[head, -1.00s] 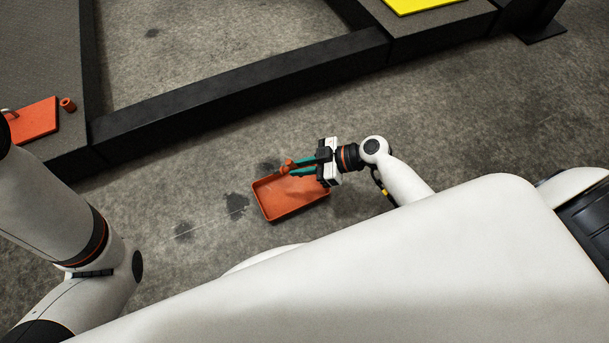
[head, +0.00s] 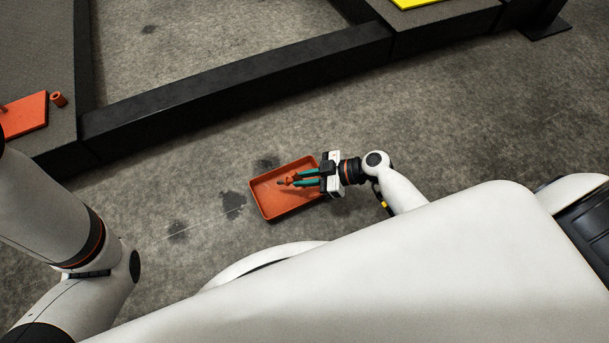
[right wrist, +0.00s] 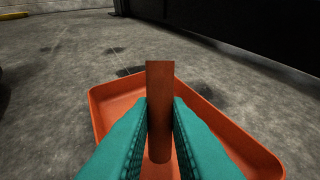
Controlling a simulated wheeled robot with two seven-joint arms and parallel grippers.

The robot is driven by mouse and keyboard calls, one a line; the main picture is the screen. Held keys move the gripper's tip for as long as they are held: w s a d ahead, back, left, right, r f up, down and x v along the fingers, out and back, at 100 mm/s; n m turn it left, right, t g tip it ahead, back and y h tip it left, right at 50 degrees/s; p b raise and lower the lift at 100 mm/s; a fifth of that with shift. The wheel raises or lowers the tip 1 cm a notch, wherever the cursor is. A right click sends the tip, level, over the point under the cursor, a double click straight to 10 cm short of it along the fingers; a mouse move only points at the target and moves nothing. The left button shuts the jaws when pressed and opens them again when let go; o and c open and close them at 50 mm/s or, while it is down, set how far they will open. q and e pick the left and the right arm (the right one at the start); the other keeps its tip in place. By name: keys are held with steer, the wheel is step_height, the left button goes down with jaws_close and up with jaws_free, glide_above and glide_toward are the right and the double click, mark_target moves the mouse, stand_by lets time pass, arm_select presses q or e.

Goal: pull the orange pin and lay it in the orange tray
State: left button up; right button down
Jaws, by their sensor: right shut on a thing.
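The orange tray (head: 272,208) lies on the floor in the middle of the head view. My right gripper (head: 298,180) reaches over it from the right, its teal fingers shut on the orange pin (head: 287,181). In the right wrist view the pin (right wrist: 160,100) stands between the two fingers, with the tray (right wrist: 105,95) behind and below it. I cannot tell whether the pin touches the tray floor. My left arm is at the left of the head view, but its gripper is not in view.
A dark frame beam (head: 240,82) runs across the floor beyond the tray. At far left an orange plate (head: 24,116) and a small orange cylinder (head: 58,99) sit on a dark platform. A yellow panel (head: 415,3) is at the top. Floor around the tray is clear.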

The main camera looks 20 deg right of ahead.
steer(key=shift+f, duration=0.2)
steer(key=c, duration=1.3)
jaws_free()
steer(key=shift+s+d+r+p, duration=0.15)
steer(key=shift+d+r+p, duration=0.15)
steer(key=shift+d, duration=0.05)
steer(key=p+v, duration=0.4)
steer(key=v, duration=0.7)
